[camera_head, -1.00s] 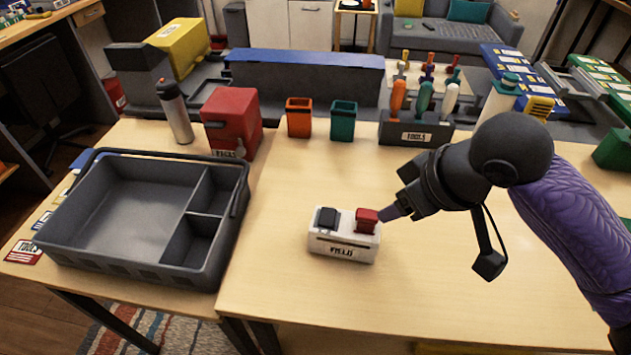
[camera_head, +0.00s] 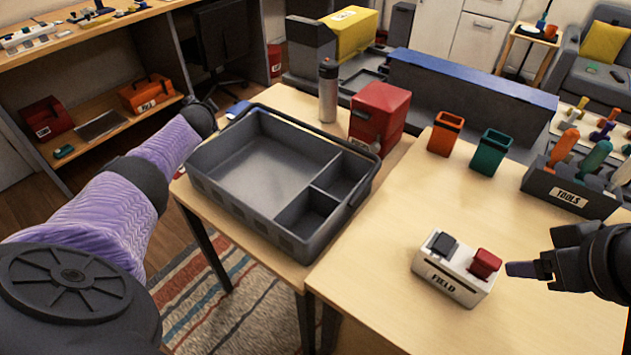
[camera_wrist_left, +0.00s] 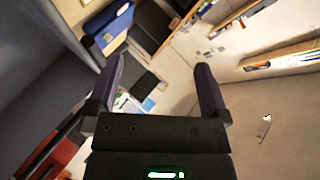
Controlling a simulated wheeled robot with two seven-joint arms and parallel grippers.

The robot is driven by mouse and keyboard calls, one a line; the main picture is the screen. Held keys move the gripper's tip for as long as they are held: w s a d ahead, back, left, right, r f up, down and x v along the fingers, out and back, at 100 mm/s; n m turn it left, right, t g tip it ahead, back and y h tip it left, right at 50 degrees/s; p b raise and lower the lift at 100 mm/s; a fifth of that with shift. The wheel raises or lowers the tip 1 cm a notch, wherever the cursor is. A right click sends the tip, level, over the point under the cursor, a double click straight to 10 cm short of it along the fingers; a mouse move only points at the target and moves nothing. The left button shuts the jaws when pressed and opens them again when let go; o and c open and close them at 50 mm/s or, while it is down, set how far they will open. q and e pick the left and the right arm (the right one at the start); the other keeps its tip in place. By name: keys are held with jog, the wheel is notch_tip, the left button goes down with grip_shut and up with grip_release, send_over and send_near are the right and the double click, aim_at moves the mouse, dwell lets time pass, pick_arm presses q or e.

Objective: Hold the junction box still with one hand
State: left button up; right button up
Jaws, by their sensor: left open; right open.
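The junction box is a white box (camera_head: 448,285) marked FIELD, upright on the table in the head view. It carries a dark block (camera_head: 441,243) and a red block (camera_head: 486,263) on top. My right gripper (camera_head: 522,269) is just right of the red block, fingers pointing at it, with a small gap or light contact; I cannot tell which. It is open and holds nothing visible. My left arm reaches in from the left, its hand mostly hidden behind the wrist beyond the tray's left corner. In the left wrist view the left gripper (camera_wrist_left: 158,85) is open and empty.
A grey divided tray (camera_head: 213,163) stands left of the box, empty. Behind are a red case (camera_head: 379,115), a bottle (camera_head: 328,92), orange (camera_head: 445,134) and green (camera_head: 491,152) cups, and a tool holder (camera_head: 562,190). The table around the box's front is clear.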

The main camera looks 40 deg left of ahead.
pick_arm(q)
jog(key=w+d+r+m+t+h, duration=0.15)
jog(key=w+d+h, duration=0.25)
jog(key=w+d, duration=0.65)
jog(key=w+d+r+m+h, duration=0.2)
jog(key=d+m+h, duration=0.35)
jog(key=d, duration=1.65)
jog(key=m+g+h, duration=0.6)
jog(key=m+g, duration=0.2)
jog(key=m, duration=0.3)
send_near(449, 248)
jog(key=shift+d+f+t+y, duration=0.25)
jog(key=x, duration=0.9)
jog(key=shift+s+d+f, duration=0.1)
jog(key=shift+d+f, duration=0.1)
jog(key=shift+f, duration=0.1)
jog(key=shift+c, duration=0.3)
